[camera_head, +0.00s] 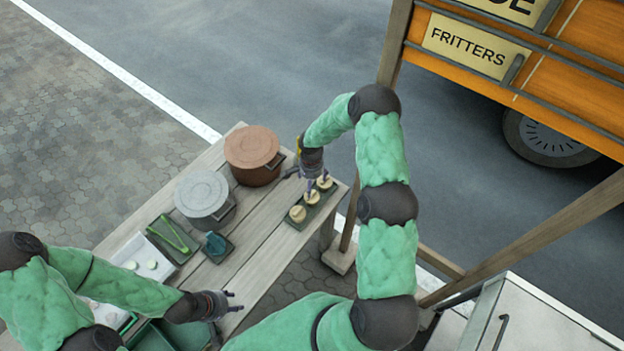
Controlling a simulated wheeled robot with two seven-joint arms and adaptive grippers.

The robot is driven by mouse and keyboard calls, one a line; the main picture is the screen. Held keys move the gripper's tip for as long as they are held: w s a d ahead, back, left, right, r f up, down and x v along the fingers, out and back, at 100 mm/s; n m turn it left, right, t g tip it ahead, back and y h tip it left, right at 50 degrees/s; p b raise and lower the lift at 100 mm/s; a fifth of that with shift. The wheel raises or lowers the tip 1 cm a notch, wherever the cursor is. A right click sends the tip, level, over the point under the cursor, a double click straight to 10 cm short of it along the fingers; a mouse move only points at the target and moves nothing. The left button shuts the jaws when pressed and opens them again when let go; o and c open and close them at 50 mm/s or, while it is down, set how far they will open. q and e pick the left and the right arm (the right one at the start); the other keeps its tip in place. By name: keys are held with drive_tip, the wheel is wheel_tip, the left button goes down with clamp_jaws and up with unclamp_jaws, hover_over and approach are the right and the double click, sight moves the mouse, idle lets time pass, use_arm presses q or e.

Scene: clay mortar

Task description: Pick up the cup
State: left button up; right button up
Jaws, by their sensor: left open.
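A small teal cup (215,243) stands on a dark square mat on the wooden table, near its middle. My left gripper (232,301) is open and empty, over the near edge of the table. It is below the cup in the picture and apart from it. My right gripper (313,178) is at the table's right end, close above a dark tray of round pale items. Its fingers are small and partly lost against the tray, so I cannot tell its opening.
A brown lidded pot (254,151) and a grey lidded pot (203,195) stand behind the cup. A dark green tray (174,238) with green tongs lies left of it. The tray of round items (297,224) is at right. Bare planks lie between cup and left gripper.

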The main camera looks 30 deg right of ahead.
drive_tip(key=shift+w+d, duration=0.15)
hover_over(312, 200)
drive_tip(key=w, duration=0.2)
drive_tip(key=f, duration=0.5)
drive_tip(key=shift+s+d, duration=0.2)
drive_tip(key=shift+d, duration=0.2)
drive_tip(key=shift+s+f+p, duration=0.1)
drive_tip(key=shift+f+p, duration=0.2)
drive_tip(key=shift+f, duration=0.1)
drive_tip(key=shift+f+p, duration=0.4)
drive_tip(key=shift+f, duration=1.8)
drive_tip(key=c, duration=1.3)
